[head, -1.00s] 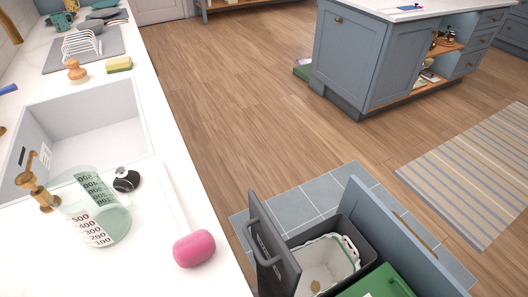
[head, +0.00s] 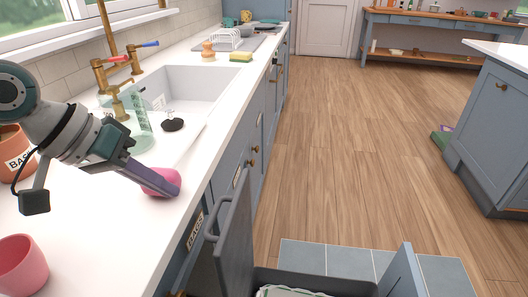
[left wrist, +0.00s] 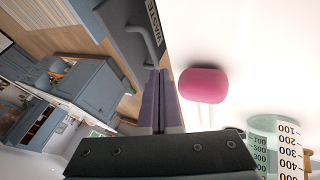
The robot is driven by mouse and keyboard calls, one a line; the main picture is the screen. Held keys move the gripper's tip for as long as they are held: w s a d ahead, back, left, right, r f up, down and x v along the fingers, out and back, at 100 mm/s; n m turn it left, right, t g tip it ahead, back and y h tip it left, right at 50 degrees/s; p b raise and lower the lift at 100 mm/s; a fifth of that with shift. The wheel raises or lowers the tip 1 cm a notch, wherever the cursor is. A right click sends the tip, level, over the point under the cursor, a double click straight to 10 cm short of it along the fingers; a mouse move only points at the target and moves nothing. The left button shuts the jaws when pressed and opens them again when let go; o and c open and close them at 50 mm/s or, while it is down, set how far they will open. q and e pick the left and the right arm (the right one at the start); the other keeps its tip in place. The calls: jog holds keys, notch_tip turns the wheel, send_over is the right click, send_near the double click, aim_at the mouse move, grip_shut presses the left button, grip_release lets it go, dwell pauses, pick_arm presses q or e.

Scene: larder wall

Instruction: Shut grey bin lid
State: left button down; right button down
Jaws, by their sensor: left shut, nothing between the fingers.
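The grey bin lid (head: 236,238) stands upright, open, at the bottom of the head view, close to the cabinet fronts. It has a bar handle (head: 214,218) on its face towards the counter. The lid also shows in the left wrist view (left wrist: 128,42), with its handle and a WASTE label. The grey bin (head: 312,280) shows only its top, cut off by the frame's lower edge. My left gripper (head: 177,184) is shut and empty above the counter edge, left of the lid and apart from it. My right gripper is out of view.
A pink sponge-like head (head: 157,181) on a white handle lies on the counter (head: 110,235), partly behind my left fingers. A clear measuring jug (head: 138,132) stands by the sink. A pink cup (head: 20,268) is front left. A blue panel (head: 402,275) stands right of the bin.

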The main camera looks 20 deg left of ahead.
aim_at(189, 202)
pick_arm(q)
jog(key=b+x, duration=0.1)
jog(key=x, duration=0.5)
jog(key=shift+f, duration=0.1)
jog(key=shift+w+d+f+b, duration=0.25)
jog(key=shift+f+b, duration=0.05)
jog(key=shift+f, duration=0.2)
